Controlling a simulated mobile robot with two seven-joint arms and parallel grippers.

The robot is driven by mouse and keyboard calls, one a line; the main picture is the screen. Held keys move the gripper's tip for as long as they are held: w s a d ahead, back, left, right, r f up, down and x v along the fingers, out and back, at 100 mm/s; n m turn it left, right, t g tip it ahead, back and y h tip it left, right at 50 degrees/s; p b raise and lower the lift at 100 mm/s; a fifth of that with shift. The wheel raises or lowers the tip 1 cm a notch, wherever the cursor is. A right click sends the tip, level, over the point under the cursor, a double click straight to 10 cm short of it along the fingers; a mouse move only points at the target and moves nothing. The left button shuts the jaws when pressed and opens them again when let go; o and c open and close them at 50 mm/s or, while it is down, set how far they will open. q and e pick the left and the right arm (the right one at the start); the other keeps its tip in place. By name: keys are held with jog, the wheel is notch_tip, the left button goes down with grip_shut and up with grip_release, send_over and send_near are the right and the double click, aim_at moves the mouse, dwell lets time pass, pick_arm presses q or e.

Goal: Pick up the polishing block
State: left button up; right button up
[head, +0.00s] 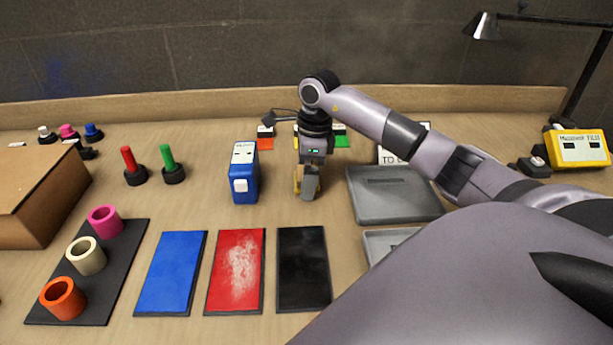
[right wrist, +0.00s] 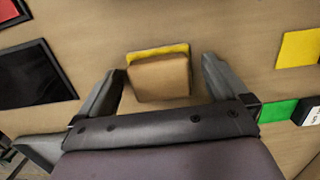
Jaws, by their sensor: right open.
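The polishing block (right wrist: 158,78), tan with a yellow layer along one edge, lies on the bench in the right wrist view. My right gripper (head: 308,190) points down over it in the head view, where only a yellow sliver of the block (head: 296,178) shows beside the fingers. In the right wrist view the right gripper is open, with one finger to each side of the block and visible gaps between. My left gripper is in neither view.
A blue boxy device (head: 244,180) stands close left of the gripper. A grey tray (head: 395,215) lies to the right. Blue (head: 170,275), red (head: 235,270) and black (head: 303,275) panels lie in front. A cardboard box (head: 35,195) stands at far left.

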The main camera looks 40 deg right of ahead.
jog(key=c, duration=1.1)
jog(key=shift+r, duration=0.1)
jog(key=shift+r+p, duration=1.25)
jog(key=shift+r, duration=8.7)
